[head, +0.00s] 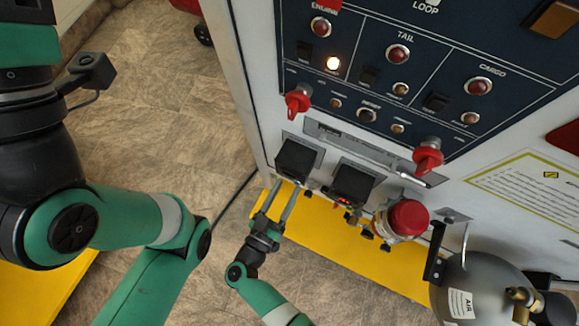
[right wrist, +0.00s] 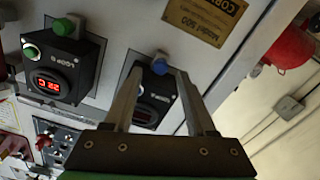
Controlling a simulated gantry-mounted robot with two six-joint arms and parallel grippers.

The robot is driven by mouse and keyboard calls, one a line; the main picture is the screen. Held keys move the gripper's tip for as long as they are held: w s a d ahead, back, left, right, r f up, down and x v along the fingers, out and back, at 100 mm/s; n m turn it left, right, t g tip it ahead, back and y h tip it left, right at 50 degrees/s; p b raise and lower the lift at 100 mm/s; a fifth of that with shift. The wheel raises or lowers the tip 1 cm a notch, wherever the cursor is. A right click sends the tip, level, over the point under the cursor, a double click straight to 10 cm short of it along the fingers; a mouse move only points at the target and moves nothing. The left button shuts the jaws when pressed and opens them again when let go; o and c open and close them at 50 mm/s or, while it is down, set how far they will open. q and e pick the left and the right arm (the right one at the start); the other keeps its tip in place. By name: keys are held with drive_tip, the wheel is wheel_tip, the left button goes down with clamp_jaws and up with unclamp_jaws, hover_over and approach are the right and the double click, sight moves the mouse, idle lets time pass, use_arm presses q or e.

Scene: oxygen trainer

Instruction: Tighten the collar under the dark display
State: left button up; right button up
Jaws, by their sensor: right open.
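The dark display is a black box on the panel in the head view (head: 297,158); its face is hidden there. In the right wrist view, which looks upside down, this box (right wrist: 143,110) shows an unlit window. A small blue collar-like part (right wrist: 160,64) sits at its underside, which is upper in that picture. My right gripper (head: 281,194) is open, its fingers reaching toward the box from below. In the right wrist view, the open fingertips (right wrist: 158,72) lie on either side of the blue part in the picture; I cannot tell whether they touch it. My left gripper is out of view.
A second black box (head: 351,185) stands beside it, with a lit red display (right wrist: 48,85) and a green part (right wrist: 63,27). A red-capped fitting (head: 407,218) and a grey air cylinder (head: 475,285) are to the right. A yellow platform (head: 325,245) lies below.

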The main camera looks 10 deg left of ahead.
drive_tip(key=shift+x, duration=1.35)
clamp_jaws()
